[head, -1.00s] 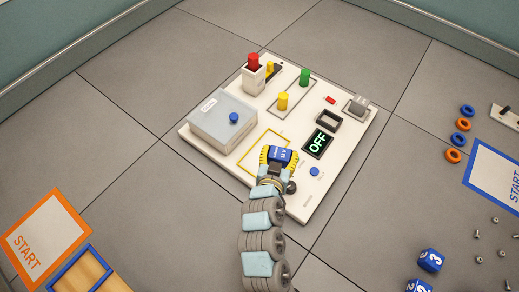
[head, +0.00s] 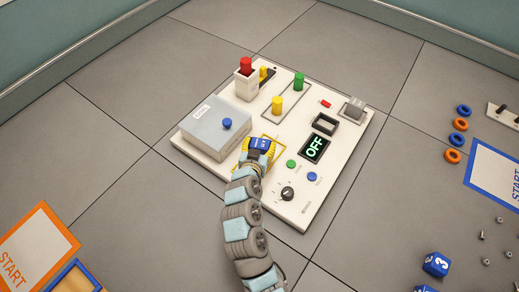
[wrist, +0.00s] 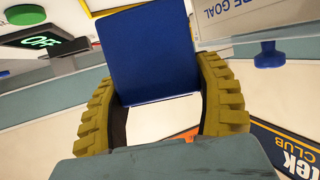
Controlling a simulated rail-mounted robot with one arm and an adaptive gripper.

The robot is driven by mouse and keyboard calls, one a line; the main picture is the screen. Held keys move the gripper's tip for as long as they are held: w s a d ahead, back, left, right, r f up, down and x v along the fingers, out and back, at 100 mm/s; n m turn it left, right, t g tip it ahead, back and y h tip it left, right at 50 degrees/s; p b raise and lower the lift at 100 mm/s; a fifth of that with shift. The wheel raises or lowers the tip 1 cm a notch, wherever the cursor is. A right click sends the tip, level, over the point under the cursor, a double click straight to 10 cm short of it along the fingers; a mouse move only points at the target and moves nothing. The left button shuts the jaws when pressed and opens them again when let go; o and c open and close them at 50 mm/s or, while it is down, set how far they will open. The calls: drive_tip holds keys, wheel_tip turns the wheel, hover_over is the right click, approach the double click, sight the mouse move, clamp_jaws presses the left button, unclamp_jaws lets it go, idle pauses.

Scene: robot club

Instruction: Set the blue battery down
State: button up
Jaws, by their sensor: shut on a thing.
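The blue battery (head: 259,144) is held between the yellow fingers of my gripper (head: 258,153), above the white control board (head: 219,159). In the wrist view the battery (wrist: 152,55) fills the space between the ridged yellow fingers of my gripper (wrist: 160,95), which are shut on it. A yellow outlined rectangle (head: 279,140) on the board lies around and beyond the battery in the head view, partly hidden by it and the gripper. I cannot tell whether the battery touches the board.
A grey box with a blue knob (head: 212,127) stands close to the left of my gripper. An OFF display (head: 314,149), green button (head: 291,164), blue button (head: 312,176) and black dial (head: 288,193) are on the right.

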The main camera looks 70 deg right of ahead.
drive_tip(key=shift+w+d+f, duration=0.15)
drive_tip(key=shift+f, duration=0.1)
drive_tip(key=shift+f+b, duration=0.4)
drive_tip(key=shift+f, duration=1.1)
drive_tip(key=shift+f, duration=0.15)
drive_tip(key=o, duration=1.3)
drive_tip(key=shift+c, duration=0.2)
drive_tip(key=shift+r, duration=0.25)
drive_tip(key=v, duration=1.1)
drive_tip(key=shift+a+p, duration=0.4)
